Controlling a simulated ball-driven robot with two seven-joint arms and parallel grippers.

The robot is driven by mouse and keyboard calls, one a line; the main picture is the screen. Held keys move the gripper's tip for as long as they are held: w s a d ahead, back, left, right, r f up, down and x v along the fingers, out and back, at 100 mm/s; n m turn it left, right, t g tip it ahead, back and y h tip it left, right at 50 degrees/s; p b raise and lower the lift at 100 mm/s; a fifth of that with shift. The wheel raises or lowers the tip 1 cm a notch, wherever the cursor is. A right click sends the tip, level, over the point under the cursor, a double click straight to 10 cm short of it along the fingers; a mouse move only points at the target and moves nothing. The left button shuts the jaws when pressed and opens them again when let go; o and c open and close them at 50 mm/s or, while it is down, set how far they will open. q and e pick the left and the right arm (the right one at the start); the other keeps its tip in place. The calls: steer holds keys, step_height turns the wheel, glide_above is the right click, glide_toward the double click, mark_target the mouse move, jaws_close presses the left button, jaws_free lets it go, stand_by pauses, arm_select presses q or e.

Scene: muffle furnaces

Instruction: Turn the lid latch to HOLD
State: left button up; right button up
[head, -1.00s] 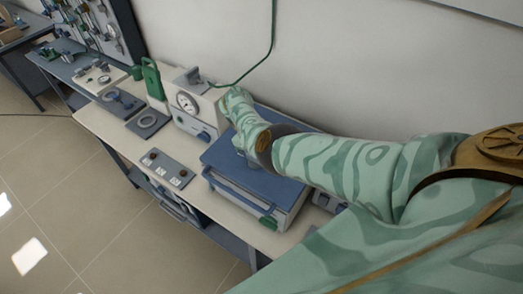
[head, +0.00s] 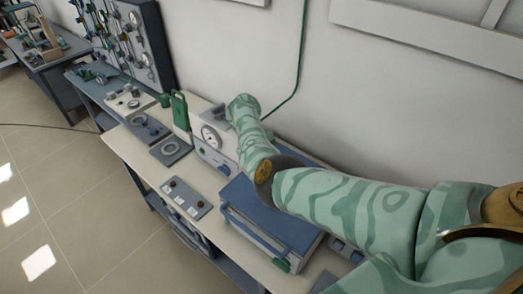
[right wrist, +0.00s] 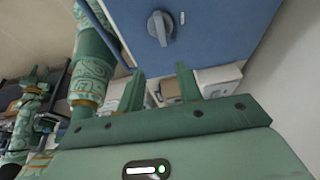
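The lid latch is a grey knob (right wrist: 160,28) on a blue lid (right wrist: 205,35) in the right wrist view, with a small white mark beside it. In the head view the blue-topped box (head: 242,197) stands on the bench, partly covered by my right arm. My right gripper (right wrist: 160,87) is open, with its two green fingers apart and nothing between them. The knob shows beyond the fingertips, not between them. In the head view my arm hides the knob and the right gripper.
A pale box with a round gauge (head: 211,137) stands left of the blue-topped box. A grey panel with dark knobs (head: 187,198) lies in front. A green-handled item (head: 180,112) and a ring plate (head: 170,151) are farther left. The wall is close behind the bench.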

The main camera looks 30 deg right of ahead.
arm_select(q)
steer(key=shift+s+d+r, duration=0.1)
steer(key=shift+s+r, duration=0.05)
steer(key=shift+r, duration=0.25)
arm_select(e)
steer(key=v, duration=0.5)
steer(key=shift+s+d+r, duration=0.1)
steer(key=shift+s+d, duration=0.05)
steer(key=shift+d, duration=0.2)
arm_select(q)
steer(key=shift+d, duration=0.1)
arm_select(e)
steer(key=shift+d, duration=0.1)
